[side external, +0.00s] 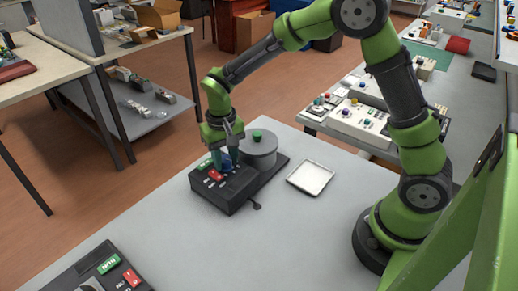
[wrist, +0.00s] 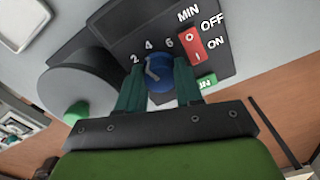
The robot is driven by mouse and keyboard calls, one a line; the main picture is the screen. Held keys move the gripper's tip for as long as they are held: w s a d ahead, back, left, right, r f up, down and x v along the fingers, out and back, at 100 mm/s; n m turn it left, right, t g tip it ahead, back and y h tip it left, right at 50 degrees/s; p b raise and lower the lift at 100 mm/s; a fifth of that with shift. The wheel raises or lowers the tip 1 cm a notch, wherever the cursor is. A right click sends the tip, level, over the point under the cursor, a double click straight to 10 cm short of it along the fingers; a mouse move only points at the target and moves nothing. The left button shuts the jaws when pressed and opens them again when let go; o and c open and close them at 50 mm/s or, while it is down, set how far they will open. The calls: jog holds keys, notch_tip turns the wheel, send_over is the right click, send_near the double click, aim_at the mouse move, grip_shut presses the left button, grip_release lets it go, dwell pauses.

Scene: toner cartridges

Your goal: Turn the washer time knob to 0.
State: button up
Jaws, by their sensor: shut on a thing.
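The washer is a dark control box (side external: 226,198) with a grey round drum (side external: 259,150) behind it, on the light table. Its time knob is blue (wrist: 160,78), and in the wrist view the numbers 2, 4, 6 and the word MIN show beside it. A pale pointer mark shows on the knob's face; I cannot tell exactly which number it points to. The 0 is not visible. My gripper (side external: 223,155) points down over the box, its two green fingers (wrist: 159,76) on either side of the knob, shut on it.
A red OFF/ON rocker switch (wrist: 193,45) and a green label (wrist: 204,83) sit close to the knob. The drum has a green top knob (side external: 257,135). A white tray (side external: 311,178) lies right of the washer. Another dark panel (side external: 103,268) is at the front left.

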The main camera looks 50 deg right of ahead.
aim_at(226, 159)
jog(key=n, duration=0.5)
jog(key=shift+r, duration=0.1)
jog(key=n, duration=0.6)
jog(key=shift+n, duration=0.4)
jog(key=o, duration=0.8)
jog(key=shift+c, duration=0.2)
notch_tip(226, 159, up, 17)
